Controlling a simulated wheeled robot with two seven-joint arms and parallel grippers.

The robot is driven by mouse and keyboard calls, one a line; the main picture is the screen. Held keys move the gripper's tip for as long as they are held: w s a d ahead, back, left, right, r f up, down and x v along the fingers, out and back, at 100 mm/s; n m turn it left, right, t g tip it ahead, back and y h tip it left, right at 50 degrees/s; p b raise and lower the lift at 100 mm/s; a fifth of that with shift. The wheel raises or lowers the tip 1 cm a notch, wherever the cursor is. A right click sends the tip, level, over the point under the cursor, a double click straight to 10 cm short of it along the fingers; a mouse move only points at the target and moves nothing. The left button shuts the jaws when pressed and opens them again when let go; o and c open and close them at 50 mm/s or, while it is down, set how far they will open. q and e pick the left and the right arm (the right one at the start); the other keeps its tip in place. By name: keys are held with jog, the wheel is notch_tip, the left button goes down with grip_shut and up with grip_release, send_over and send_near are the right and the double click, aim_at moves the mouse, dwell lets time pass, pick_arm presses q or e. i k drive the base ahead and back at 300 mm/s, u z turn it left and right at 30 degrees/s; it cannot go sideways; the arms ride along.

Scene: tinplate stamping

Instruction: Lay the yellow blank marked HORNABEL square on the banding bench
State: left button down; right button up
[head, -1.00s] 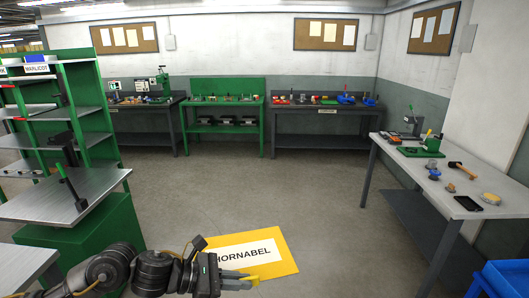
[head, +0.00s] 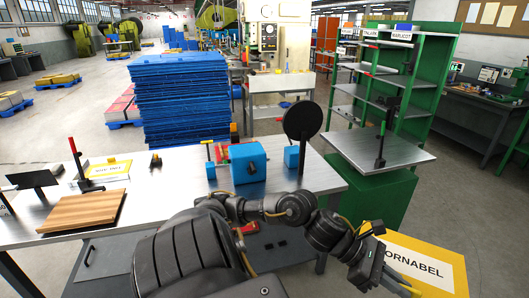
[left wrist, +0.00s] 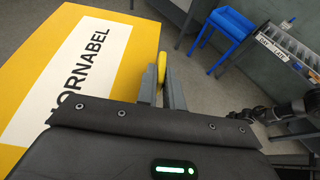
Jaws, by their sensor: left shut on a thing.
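The yellow blank (head: 425,262) has a white panel reading HORNABEL, partly cut off in the head view. It also shows in the left wrist view (left wrist: 130,60), where it fills the left side. My left gripper (head: 400,287) is shut on the blank's edge and holds it out flat in front of me; its fingers show in the left wrist view (left wrist: 161,85) at a small yellow part of that edge. A dark arm, which seems to be my right one, shows at the right of the left wrist view; its jaws are unclear. No label lets me tell which bench is the banding bench.
A metal-topped bench (head: 170,205) holds a wooden board (head: 85,210), a blue block-like tool (head: 247,163) and a black disc. Behind it stands a tall blue stack (head: 180,100). A green shelf rack (head: 425,80) stands right. A blue tray (left wrist: 228,28) shows in the left wrist view.

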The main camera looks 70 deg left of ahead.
aim_at(181, 159)
jog(key=u, duration=2.4)
jog(key=i, duration=1.65)
